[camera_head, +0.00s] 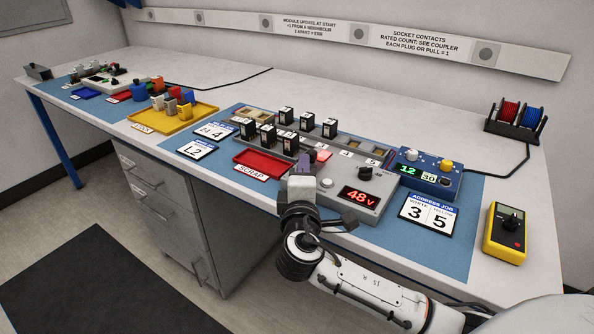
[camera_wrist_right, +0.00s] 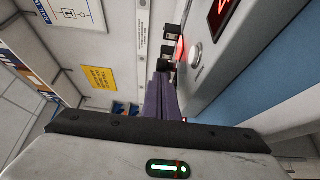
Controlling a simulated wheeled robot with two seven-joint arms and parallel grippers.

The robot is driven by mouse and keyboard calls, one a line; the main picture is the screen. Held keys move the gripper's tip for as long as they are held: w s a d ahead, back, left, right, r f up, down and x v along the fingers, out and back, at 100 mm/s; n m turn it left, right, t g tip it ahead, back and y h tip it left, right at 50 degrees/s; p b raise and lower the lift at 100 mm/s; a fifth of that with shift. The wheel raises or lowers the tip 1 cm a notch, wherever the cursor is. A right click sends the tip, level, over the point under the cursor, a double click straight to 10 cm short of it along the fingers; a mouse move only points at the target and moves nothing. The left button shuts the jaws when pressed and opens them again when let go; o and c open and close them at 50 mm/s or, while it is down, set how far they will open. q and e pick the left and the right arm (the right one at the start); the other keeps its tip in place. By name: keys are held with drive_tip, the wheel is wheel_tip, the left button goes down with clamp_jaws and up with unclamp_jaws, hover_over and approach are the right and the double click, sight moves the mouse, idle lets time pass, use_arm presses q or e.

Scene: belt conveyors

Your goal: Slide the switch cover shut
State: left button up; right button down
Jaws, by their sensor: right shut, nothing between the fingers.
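A grey supply box (camera_head: 352,203) with a red display reading 48 V stands at the front of the bench. A lit red part (camera_head: 323,155) shows at its back left, and a red glow (camera_wrist_right: 180,47) shows in the wrist view. I cannot tell for sure whether this is the switch under the cover, or how far the cover is slid. My right gripper (camera_head: 304,162) points at the box's left end, beside the red part. Its purple fingers (camera_wrist_right: 160,97) are together and empty. Whether they touch anything is unclear. My left gripper is out of view.
A red scrap tray (camera_head: 262,164) lies left of the gripper. Several black modules (camera_head: 268,135) stand in a rack behind it. A blue coupler box (camera_head: 430,175) and a yellow meter (camera_head: 505,234) are to the right. White number cards lie on the blue mat.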

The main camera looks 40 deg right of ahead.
sight(311, 158)
drive_tip(key=shift+d, duration=0.1)
drive_tip(key=shift+w+d, duration=0.3)
drive_tip(key=shift+d, duration=0.4)
drive_tip(key=shift+w+d, duration=0.25)
drive_tip(key=shift+d, duration=0.4)
